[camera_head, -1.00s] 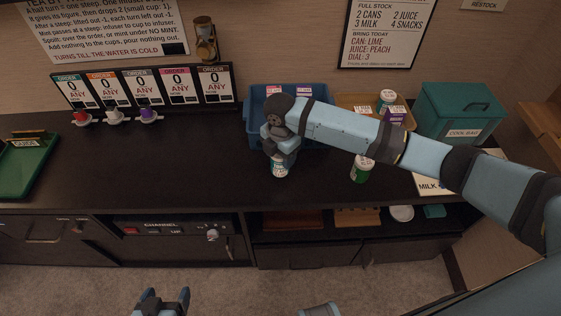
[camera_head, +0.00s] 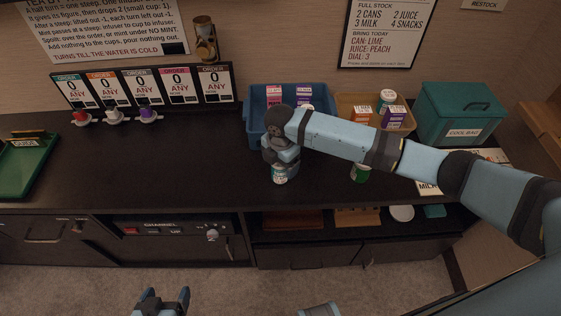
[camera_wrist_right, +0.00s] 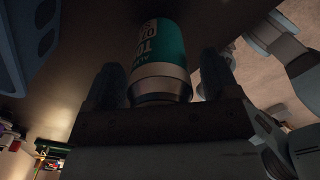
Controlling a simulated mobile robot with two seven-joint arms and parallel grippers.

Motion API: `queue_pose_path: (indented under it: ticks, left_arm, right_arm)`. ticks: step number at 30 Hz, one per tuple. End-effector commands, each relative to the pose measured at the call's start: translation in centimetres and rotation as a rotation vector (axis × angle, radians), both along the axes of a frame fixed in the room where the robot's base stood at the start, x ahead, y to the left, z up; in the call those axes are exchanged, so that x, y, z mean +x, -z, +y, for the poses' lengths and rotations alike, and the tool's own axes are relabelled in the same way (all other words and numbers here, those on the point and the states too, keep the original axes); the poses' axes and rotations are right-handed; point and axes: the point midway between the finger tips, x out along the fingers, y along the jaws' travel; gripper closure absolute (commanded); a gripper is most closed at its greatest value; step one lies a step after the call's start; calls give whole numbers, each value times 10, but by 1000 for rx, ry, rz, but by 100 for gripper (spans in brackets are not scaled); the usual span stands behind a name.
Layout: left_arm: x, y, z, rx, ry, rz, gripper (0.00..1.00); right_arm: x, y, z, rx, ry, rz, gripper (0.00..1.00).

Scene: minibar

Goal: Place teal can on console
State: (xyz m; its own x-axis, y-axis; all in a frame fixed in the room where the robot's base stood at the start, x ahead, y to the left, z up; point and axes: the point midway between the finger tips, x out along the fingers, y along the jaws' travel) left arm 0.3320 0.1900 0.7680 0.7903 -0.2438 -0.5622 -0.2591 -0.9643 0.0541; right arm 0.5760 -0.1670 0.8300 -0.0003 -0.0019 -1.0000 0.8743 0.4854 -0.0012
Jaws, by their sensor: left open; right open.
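The teal can (camera_head: 280,176) is upright at the console's (camera_head: 180,180) front part, below my right gripper (camera_head: 281,157). Its upper part is hidden by the gripper in the head view. In the right wrist view the teal can (camera_wrist_right: 162,45) lies between the two fingers of my right gripper (camera_wrist_right: 161,80), which is open around it. Whether its base touches the console top cannot be told for sure. My left gripper (camera_head: 162,300) is open and empty at the bottom of the head view, in front of the cabinets.
A blue bin (camera_head: 258,98) with cartons stands behind my right gripper. A tan bin (camera_head: 352,105) with a can and cartons and a teal cool bag (camera_head: 460,115) stand to its right. A green can (camera_head: 360,174) is partly behind my right arm.

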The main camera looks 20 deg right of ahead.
Motion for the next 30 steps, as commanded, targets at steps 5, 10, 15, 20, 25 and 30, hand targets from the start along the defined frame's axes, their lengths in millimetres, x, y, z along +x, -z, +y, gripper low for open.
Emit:
queue_pose_path:
  ticks: [5,10,15,20,25,30]
  left_arm:
    - [0,0,0,1,0,2,19]
    - [0,-2,0,1,1,1,19]
    - [0,-3,0,2,2,-2,19]
    - [-1,-3,0,4,2,-2,19]
    - [-1,-3,1,5,2,-3,19]
    - [-1,-3,1,6,4,-2,19]
  right_arm:
    - [1,-20,0,1,0,-3,19]
    - [1,-56,0,1,-1,-4,19]
    - [1,-91,0,1,-1,-3,19]
    - [1,-113,0,0,0,-2,19]
    - [0,-122,0,1,1,0,19]
    - [-8,-106,13,53,44,-14,19]
